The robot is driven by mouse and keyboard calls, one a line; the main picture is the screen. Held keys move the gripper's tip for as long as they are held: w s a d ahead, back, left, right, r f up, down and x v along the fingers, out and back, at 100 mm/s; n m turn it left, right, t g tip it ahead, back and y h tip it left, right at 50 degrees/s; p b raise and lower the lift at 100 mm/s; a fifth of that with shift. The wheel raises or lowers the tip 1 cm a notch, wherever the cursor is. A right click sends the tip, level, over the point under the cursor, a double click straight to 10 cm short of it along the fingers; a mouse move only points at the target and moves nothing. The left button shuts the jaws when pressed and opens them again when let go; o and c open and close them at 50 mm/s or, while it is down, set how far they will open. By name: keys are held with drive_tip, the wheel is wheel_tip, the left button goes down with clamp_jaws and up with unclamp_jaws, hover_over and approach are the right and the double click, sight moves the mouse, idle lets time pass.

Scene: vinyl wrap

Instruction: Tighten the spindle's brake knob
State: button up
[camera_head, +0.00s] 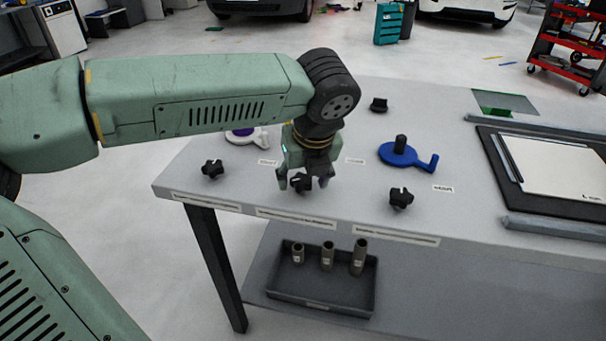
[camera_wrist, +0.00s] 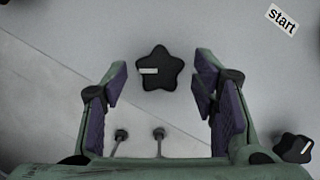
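A black star-shaped knob (camera_wrist: 159,68) with a white mark on its left side lies between my open fingers in the wrist view. It also shows in the head view (camera_head: 301,184), partly hidden behind my gripper (camera_head: 304,179), near the table's front edge. In the wrist view, my gripper (camera_wrist: 157,88) has its purple pads apart on either side of the knob, with a visible gap on both sides. Similar black knobs stand to the left (camera_head: 212,169) and right (camera_head: 400,198). I cannot tell from the frames which one is the spindle's brake knob.
A blue crank (camera_head: 399,154) stands behind the right knob, and a white crank with a purple part (camera_head: 246,136) is partly behind my arm. A black piece (camera_head: 378,104) sits farther back. A black mat (camera_head: 556,190) with a white panel lies right. A tray (camera_head: 300,303) with cylinders is below.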

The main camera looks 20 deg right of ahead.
drive_tip(key=c, duration=1)
